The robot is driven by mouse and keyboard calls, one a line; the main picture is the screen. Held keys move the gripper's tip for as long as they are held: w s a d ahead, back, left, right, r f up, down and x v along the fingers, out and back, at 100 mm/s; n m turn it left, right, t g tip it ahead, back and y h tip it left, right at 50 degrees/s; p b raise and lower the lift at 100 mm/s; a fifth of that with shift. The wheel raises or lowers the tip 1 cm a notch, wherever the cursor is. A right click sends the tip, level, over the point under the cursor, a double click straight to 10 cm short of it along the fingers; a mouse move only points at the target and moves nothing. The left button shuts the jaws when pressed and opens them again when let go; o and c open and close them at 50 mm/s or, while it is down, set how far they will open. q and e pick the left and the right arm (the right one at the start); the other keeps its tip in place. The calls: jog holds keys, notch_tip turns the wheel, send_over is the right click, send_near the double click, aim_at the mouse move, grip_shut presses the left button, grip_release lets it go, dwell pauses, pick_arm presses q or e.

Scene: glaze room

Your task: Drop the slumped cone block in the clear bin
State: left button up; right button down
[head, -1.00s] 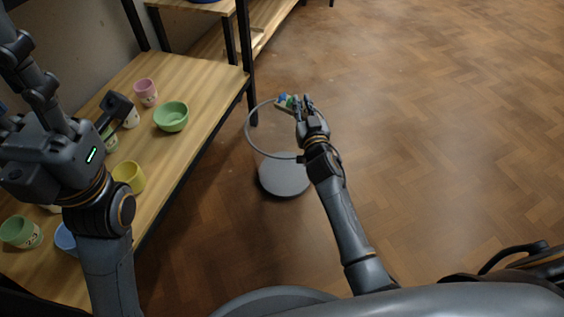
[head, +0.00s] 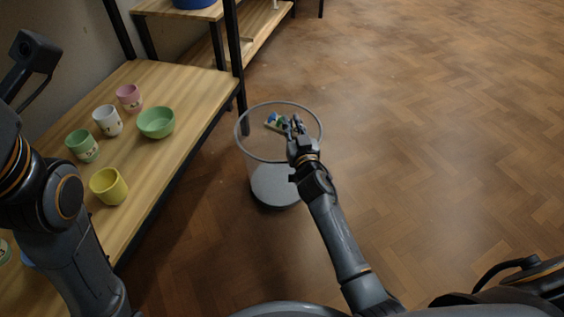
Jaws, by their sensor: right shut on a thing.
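The slumped cone block (head: 273,122) is a small pale piece with blue and green parts on it. My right gripper (head: 291,125) is shut on it and holds it within the outline of the bin's round opening. The clear bin (head: 258,172) is a see-through cylinder with a grey rim and a grey base, standing on the floor beside the shelf. I cannot tell the block's exact height relative to the rim. Part of my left gripper (head: 33,62) shows at the upper left edge, and its jaws cannot be made out.
A wooden shelf (head: 165,155) on the left holds a green bowl (head: 156,123), a yellow cup (head: 109,187), a green cup (head: 82,146), a white cup (head: 107,121) and a pink cup (head: 129,98). A black shelf post (head: 238,70) stands close behind the bin. The floor on the right is clear.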

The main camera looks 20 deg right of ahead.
jog(key=c, duration=1.2)
grip_release()
jog(key=shift+s, duration=0.3)
jog(key=s, duration=1.1)
jog(key=shift+s+a, duration=0.2)
jog(key=shift+a, duration=0.2)
jog(key=shift+r, duration=0.1)
